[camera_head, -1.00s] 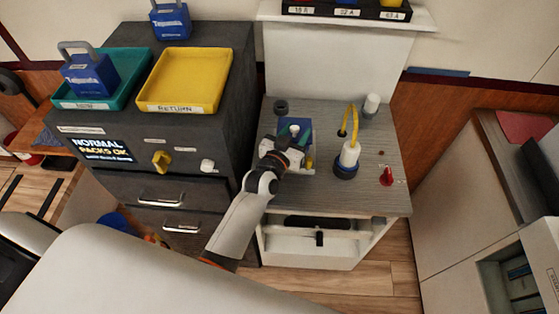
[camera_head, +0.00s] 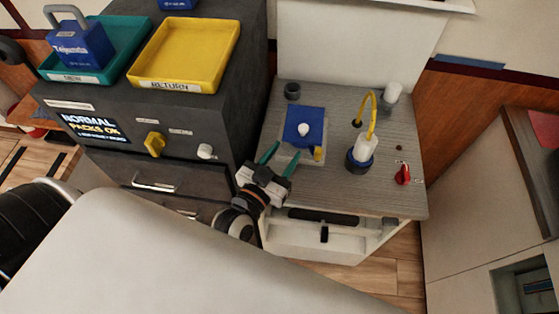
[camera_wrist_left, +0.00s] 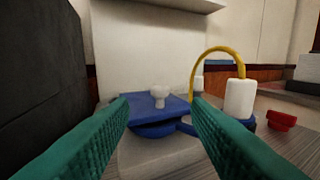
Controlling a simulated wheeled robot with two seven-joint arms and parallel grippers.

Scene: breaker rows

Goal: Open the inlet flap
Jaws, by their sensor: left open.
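The inlet flap appears to be the blue square plate (camera_head: 304,126) with a white knob (camera_head: 303,130), on a pale base on the grey counter. In the left wrist view the flap (camera_wrist_left: 150,104) and its knob (camera_wrist_left: 158,94) lie ahead, between the fingers in the picture. A rounded blue part shows under the plate; I cannot tell if the plate is raised. My left gripper (camera_head: 279,158) is open and empty at the near left of the flap, its teal fingers apart from the knob. My right gripper is not in view.
A white cylinder with a yellow hose (camera_head: 363,151) stands right of the flap, with a red knob (camera_head: 402,174) beyond. A small yellow part (camera_head: 318,154) is at the base's near right corner. A dark cabinet with a yellow return tray (camera_head: 157,86) stands close on the left.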

